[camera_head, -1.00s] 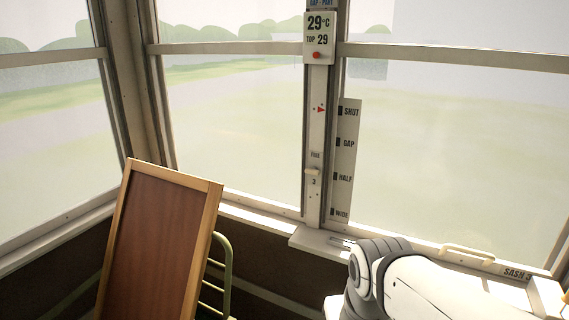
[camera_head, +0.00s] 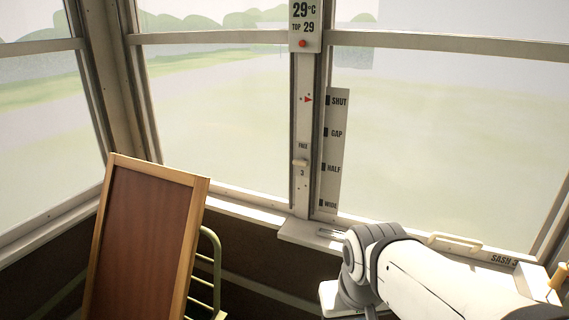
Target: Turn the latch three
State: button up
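The latch three (camera_head: 301,163) is a small cream lever on the narrow window post, with a label above it reading something like "FREE" and a "3" below. It lies about level across the post. A red pointer (camera_head: 307,99) sits higher on the post. To its right a scale plate (camera_head: 332,150) reads SHUT, GAP, HALF and WIDE. My white and grey arm enters from the lower right, its grey joint just below the sill. My gripper is not visible; it is out of the frame or hidden by the arm.
A wood-framed brown board (camera_head: 143,250) leans at lower left, in front of a green metal rack (camera_head: 212,270). A display (camera_head: 304,25) reads 29°C above the post. The sill (camera_head: 300,236) juts out below the latch. A cream handle (camera_head: 455,240) is on the sash marked SASH 3.

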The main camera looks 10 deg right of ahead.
aim_at(302, 162)
jog(key=z, duration=0.1)
jog(key=k, duration=0.5)
jog(key=u, duration=0.7)
jog(key=i, duration=1.35)
jog(key=u, duration=0.05)
